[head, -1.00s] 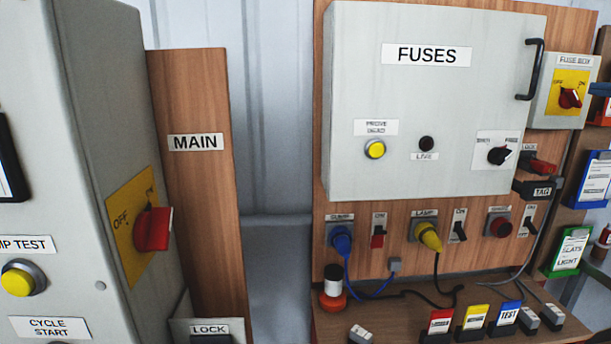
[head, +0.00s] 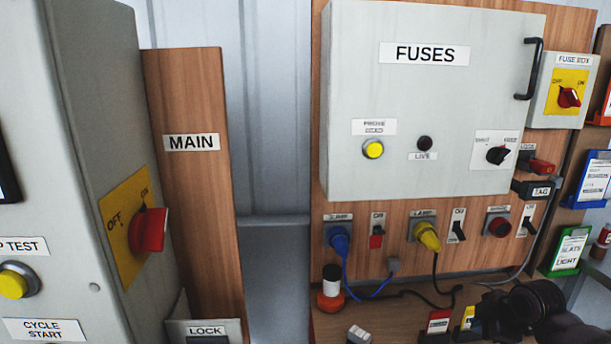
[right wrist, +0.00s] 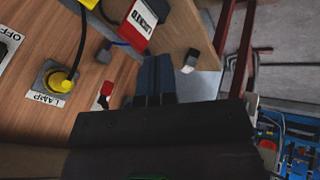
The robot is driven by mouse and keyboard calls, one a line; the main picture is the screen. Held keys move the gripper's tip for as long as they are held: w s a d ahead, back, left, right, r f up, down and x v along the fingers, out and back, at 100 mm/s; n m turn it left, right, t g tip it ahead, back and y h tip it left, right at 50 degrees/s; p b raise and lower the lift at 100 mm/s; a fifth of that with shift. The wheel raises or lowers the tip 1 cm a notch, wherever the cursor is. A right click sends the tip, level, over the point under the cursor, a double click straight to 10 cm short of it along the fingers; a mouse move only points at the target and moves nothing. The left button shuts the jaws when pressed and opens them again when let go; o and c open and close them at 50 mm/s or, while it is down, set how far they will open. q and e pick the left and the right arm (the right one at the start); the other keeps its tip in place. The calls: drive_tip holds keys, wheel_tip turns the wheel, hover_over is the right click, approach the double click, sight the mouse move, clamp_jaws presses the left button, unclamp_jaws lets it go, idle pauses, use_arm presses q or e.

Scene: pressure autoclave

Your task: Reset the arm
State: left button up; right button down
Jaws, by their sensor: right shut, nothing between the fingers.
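My right gripper (head: 484,322) shows at the lower right of the head view, above the shelf under the fuse panel. In the right wrist view its two dark fingers (right wrist: 153,70) are together, with nothing between them. A red-topped card (right wrist: 138,22) and a small grey block (right wrist: 190,60) lie beyond the fingertips in that view. The yellow lamp plug (right wrist: 58,80) is to their left, apart from the gripper. In the head view the gripper and wrist hide part of the shelf and its cards. My left gripper is not in view.
The grey FUSES cabinet (head: 430,110) with a black handle (head: 530,68) stands above the shelf (head: 390,325). Yellow (head: 428,236) and blue (head: 339,240) plugs stick out with hanging cables. A red MAIN switch (head: 148,230) is at the left. Card holders (head: 590,185) line the right edge.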

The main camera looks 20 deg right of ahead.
drive_tip(key=s+a+f+m+g, duration=0.1)
drive_tip(key=s+a+f+m, duration=0.1)
drive_tip(key=s+a+f, duration=0.35)
drive_tip(key=s+a+f+m+g, duration=0.1)
drive_tip(key=s+a+f+m, duration=0.15)
drive_tip(key=s+a, duration=0.55)
drive_tip(key=s+a+r+m, duration=0.3)
drive_tip(key=s+a+m, duration=0.35)
drive_tip(key=a, duration=0.55)
drive_tip(key=w+f+n+t, duration=0.1)
drive_tip(key=w+f+t, duration=0.6)
drive_tip(key=f, duration=0.4)
drive_tip(key=shift+w+d+t, duration=0.15)
drive_tip(key=shift+w+t, duration=0.1)
drive_tip(key=shift+t, duration=0.05)
